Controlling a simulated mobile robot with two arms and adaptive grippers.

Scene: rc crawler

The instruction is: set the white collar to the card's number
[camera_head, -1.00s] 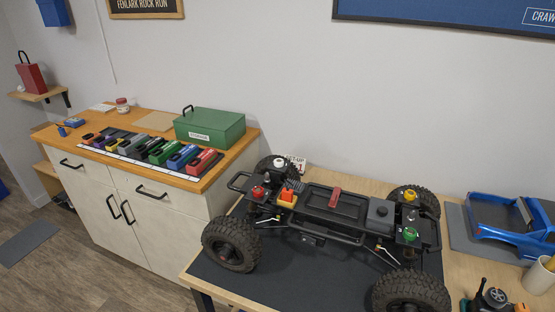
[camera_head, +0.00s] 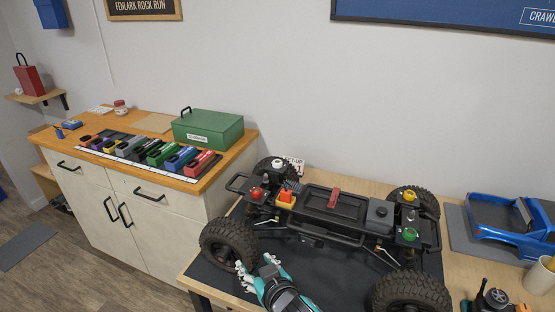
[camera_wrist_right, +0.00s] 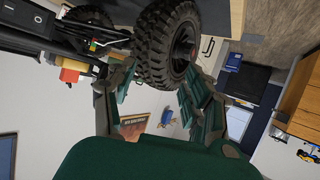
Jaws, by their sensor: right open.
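The white collar (camera_head: 278,166) sits on top of a shock tower at the back left corner of the black crawler chassis (camera_head: 335,208). A white card (camera_head: 295,163) with dark and red print stands behind the chassis, partly hidden; I cannot read its number surely. My right gripper (camera_head: 254,268) is open and empty beside the front left wheel (camera_head: 230,243), well in front of the white collar. In the right wrist view, that wheel (camera_wrist_right: 167,45) shows between and beyond the spread fingers (camera_wrist_right: 160,95). My left gripper is not in view.
Red (camera_head: 257,193), yellow (camera_head: 410,196) and green (camera_head: 409,234) collars top the other corners. An orange block (camera_head: 287,196) stands on the chassis. A blue truck body (camera_head: 500,220) lies right. A side cabinet holds coloured tools (camera_head: 158,151) and a green box (camera_head: 208,128).

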